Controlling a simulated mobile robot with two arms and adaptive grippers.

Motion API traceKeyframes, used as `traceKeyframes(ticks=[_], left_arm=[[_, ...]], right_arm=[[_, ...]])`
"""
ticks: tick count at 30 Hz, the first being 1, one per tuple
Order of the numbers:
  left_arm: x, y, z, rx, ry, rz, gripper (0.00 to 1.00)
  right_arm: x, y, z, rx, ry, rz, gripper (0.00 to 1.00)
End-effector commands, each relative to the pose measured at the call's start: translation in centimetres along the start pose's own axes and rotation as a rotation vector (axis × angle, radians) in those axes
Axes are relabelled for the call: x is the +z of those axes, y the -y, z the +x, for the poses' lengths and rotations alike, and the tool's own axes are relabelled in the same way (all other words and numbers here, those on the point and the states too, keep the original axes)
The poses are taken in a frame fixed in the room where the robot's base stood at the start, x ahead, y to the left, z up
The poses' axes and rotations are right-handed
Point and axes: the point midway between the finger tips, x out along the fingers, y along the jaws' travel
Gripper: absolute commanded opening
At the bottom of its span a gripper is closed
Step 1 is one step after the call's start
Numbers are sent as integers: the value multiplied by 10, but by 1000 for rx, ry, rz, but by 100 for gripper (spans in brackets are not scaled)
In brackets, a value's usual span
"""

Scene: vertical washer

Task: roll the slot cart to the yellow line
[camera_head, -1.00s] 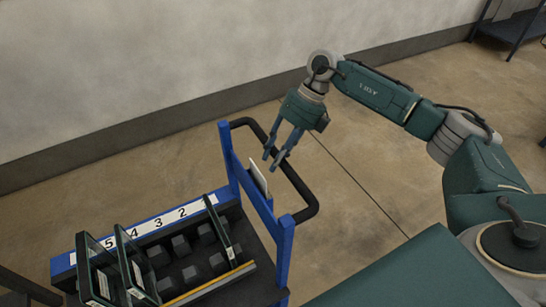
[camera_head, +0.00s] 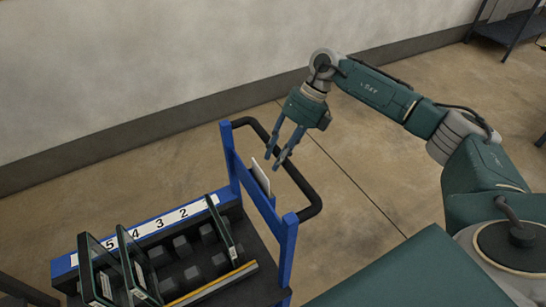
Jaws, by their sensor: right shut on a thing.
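The slot cart (camera_head: 285,262) is at the lower left, with blue posts, a black handle (camera_head: 313,194) on its right side and a slotted rack numbered 2 to 5. Several dark-framed glass panels (camera_head: 130,262) stand in its slots. My right gripper (camera_head: 275,162) points down at the handle's far part and is shut on it; its fingertips partly cover the bar. My left gripper is not in view. No yellow line shows on the floor; a yellow strip (camera_head: 212,284) runs along the cart's front edge.
A wall with a dark base strip (camera_head: 130,152) runs behind the cart. A dark metal shelf (camera_head: 497,33) stands at the far upper right. The concrete floor (camera_head: 365,178) right of the handle is clear, crossed by a thin dark seam.

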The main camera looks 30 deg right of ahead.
Motion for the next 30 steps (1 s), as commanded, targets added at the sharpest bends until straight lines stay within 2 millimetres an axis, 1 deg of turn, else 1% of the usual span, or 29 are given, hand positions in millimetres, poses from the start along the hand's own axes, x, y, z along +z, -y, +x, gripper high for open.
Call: traceKeyframes(ticks=[1,19,30], left_arm=[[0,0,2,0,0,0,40],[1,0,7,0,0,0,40],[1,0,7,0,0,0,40]], right_arm=[[-6,12,3,-16,-18,13,0],[-6,37,-11,-15,-18,13,0],[-6,38,-12,-13,-20,11,0]])
